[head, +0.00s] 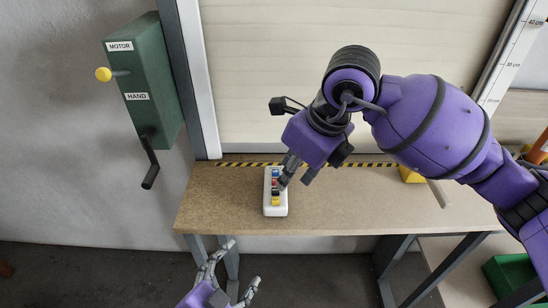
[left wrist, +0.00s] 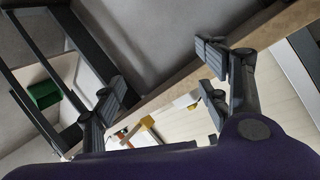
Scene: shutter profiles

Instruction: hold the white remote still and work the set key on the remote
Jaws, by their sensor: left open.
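My left gripper (head: 240,270) is open and empty, low in front of the bench, away from the remote. Its spread fingers also show in the left wrist view (left wrist: 162,78).
A green box (head: 150,90) marked MOTOR and HAND, with a yellow-knobbed lever (head: 104,74) and a black crank (head: 150,165), hangs left of the shutter (head: 255,60). A yellow object (head: 411,175) stands at the bench's back. A green crate (head: 512,275) is lower right. The bench's front middle is clear.

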